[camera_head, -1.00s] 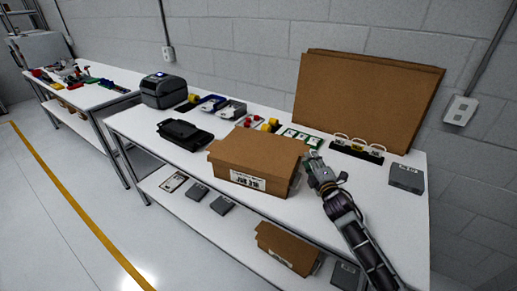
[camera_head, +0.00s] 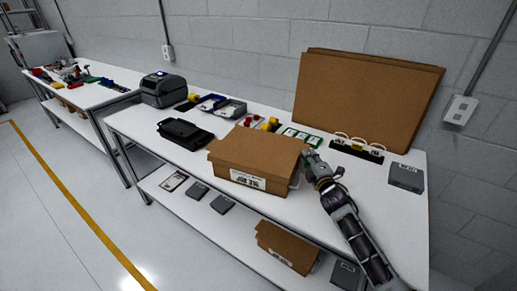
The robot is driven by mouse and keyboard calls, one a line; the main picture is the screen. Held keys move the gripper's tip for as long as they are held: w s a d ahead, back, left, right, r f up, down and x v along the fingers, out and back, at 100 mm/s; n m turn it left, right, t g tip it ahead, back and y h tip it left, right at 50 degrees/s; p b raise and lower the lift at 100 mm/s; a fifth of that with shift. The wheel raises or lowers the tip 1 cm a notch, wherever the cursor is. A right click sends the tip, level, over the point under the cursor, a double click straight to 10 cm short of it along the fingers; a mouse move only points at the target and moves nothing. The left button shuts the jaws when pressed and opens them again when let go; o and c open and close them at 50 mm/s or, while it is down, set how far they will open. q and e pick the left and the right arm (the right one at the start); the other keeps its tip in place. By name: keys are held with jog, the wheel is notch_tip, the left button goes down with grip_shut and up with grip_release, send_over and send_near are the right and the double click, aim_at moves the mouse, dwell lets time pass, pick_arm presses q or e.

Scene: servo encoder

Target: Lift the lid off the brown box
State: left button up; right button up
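The brown box (camera_head: 245,179) sits on the white table with its flat brown lid (camera_head: 258,150) on top and a white label on its front. My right gripper (camera_head: 306,156) is at the box's right end, close against the lid's right edge. Its fingertips are small and partly hidden by the gripper body, so I cannot tell whether they are open or shut, or whether they touch the lid. My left gripper is not in view.
A black tray (camera_head: 184,134) and a grey printer (camera_head: 163,89) stand left of the box. Red and yellow parts and green-edged cards (camera_head: 299,136) lie behind it. Large cardboard sheets (camera_head: 366,97) lean on the wall. A grey case (camera_head: 406,177) sits at right. Another brown box (camera_head: 287,247) is on the lower shelf.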

grip_shut()
jog(key=shift+r, duration=0.15)
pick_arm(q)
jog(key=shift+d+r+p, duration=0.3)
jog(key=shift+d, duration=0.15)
pick_arm(e)
notch_tip(320, 180, up, 10)
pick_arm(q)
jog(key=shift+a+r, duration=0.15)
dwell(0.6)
